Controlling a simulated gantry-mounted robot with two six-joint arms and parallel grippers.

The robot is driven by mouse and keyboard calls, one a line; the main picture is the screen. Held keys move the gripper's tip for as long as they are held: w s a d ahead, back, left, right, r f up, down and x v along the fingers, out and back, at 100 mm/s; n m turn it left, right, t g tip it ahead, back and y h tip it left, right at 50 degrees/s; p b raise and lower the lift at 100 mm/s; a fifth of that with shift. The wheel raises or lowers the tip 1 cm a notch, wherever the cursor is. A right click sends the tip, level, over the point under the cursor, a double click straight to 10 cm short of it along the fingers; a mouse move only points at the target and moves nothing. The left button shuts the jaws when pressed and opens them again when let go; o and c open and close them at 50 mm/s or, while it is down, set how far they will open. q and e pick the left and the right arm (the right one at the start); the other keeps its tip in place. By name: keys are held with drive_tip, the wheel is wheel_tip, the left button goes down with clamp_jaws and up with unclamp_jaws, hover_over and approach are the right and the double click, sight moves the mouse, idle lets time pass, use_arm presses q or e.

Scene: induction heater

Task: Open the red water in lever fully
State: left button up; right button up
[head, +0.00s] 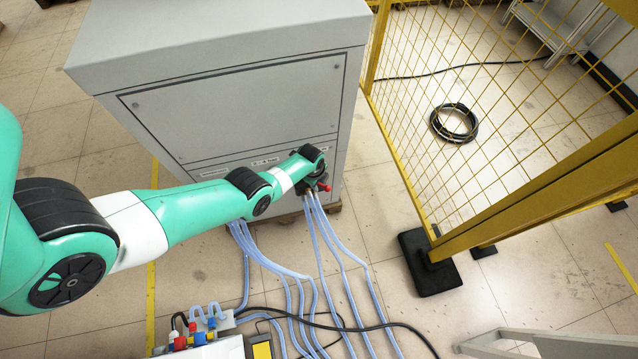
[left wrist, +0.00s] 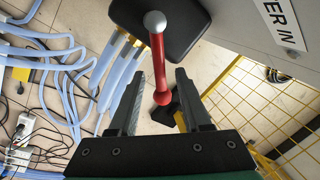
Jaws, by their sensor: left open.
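My left gripper (left wrist: 160,93) is open, with one dark finger on each side of the lever's lower part. I see a gap on both sides, and I cannot tell the depth between fingers and lever. In the head view the left fingers are hidden behind the wrist. My right gripper is not in view.
The grey heater cabinet (head: 240,100) stands behind the arm; a "...ER IN" label (left wrist: 284,24) is on it. Blue hoses (head: 330,240) run from it to the floor. A yellow mesh fence (head: 480,110) stands right, with a black coiled cable (head: 454,123) beyond.

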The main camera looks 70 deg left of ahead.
use_arm(q)
clamp_jaws()
idle(1.4)
